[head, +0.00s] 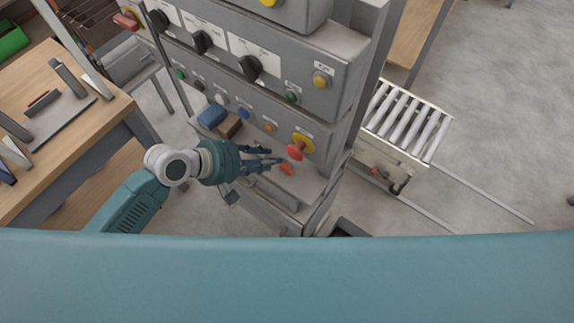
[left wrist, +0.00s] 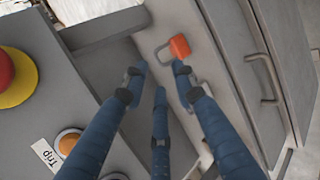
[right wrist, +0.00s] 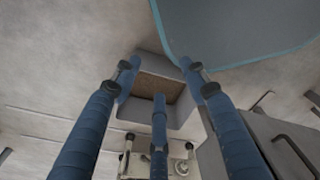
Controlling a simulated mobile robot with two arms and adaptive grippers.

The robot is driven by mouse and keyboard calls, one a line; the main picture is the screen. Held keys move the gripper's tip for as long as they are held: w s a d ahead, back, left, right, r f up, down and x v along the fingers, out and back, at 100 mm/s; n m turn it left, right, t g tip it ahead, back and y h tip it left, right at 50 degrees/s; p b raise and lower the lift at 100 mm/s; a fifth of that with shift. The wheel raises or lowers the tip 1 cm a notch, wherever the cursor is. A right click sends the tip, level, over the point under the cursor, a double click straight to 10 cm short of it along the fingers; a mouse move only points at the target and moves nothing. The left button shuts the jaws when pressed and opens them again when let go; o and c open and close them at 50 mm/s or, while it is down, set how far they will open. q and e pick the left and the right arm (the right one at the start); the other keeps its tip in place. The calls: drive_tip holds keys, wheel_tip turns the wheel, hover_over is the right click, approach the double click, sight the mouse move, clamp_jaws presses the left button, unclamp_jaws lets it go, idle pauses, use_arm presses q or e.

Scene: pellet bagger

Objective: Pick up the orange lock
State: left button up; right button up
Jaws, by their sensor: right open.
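The orange lock (head: 287,169) lies on the grey ledge (head: 307,185) at the foot of the machine's control panel. In the left wrist view the orange lock (left wrist: 180,46) shows its body and a thin metal shackle pointing left. My left gripper (head: 274,161) is open and empty, just beside the lock. In the left wrist view its fingertips (left wrist: 159,70) are spread apart and the lock is just beyond the right-hand finger; contact cannot be told. My right gripper (right wrist: 158,66) is open and empty above the floor, and it is out of the head view.
A red-and-yellow emergency button (head: 300,147) sticks out above the ledge. A blue block (head: 212,115) and a brown block (head: 229,125) sit on the ledge further left. A roller conveyor (head: 405,115) stands at right, a wooden workbench (head: 50,65) at left. An open grey bin (right wrist: 165,90) is below my right gripper.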

sight(287, 165)
use_arm(q)
drive_tip(key=shift+p+x, duration=0.65)
drive_tip(key=shift+x, duration=2.05)
drive_tip(key=shift+s+d+r, duration=0.15)
clamp_jaws()
